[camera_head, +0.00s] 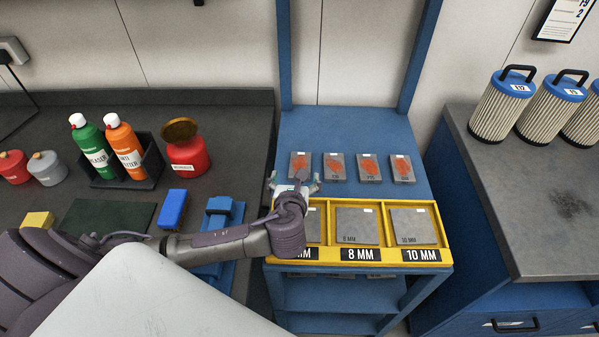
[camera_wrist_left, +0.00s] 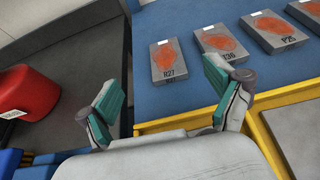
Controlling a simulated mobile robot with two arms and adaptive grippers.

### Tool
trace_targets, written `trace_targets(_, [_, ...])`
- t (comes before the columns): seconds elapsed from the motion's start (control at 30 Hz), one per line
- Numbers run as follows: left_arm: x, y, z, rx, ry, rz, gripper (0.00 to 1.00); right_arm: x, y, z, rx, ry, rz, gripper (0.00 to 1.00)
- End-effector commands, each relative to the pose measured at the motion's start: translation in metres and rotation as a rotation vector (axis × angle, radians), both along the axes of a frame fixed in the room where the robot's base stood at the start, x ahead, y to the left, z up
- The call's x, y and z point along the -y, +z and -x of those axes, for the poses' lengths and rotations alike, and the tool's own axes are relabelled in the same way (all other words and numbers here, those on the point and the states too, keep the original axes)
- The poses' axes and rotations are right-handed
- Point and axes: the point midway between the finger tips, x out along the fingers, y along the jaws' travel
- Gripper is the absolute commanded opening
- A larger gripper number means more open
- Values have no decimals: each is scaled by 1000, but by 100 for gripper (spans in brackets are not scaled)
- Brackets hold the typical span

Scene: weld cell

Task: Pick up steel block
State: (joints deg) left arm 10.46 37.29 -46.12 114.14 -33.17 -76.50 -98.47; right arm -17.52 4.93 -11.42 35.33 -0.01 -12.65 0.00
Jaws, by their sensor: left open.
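Several grey steel blocks with orange-red patches lie in a row on the blue shelf. The leftmost block (camera_head: 299,164) also shows in the left wrist view (camera_wrist_left: 174,62), where its marking looks like R27. To its right are a second block (camera_head: 335,167), a third (camera_head: 369,168) and the rightmost one (camera_head: 403,169). My left gripper (camera_head: 294,184) is open and empty above the shelf's front left part, just in front of the leftmost block. In the left wrist view its teal-padded fingers (camera_wrist_left: 161,88) are spread, with the leftmost block beyond them. My right gripper is not in view.
A yellow tray (camera_head: 447,257) with plates labelled 8 MM and 10 MM is at the shelf's front. My left arm hides part of its left compartment. The dark bench (camera_head: 225,112) at left holds spray bottles and a red can (camera_head: 187,158). Filter cartridges (camera_head: 503,104) stand at right.

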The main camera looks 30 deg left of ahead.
Motion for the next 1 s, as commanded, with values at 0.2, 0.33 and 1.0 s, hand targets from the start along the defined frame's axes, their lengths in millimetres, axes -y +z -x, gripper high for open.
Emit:
trace_targets(0.2, [-9,-13,-19,1,3,-4,92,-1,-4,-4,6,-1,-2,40])
trace_targets(0.33, [-19,-24,-42,1,4,-3,92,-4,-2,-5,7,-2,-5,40])
trace_targets(1.0, [-43,-59,-108,0,2,-1,92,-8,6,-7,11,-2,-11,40])
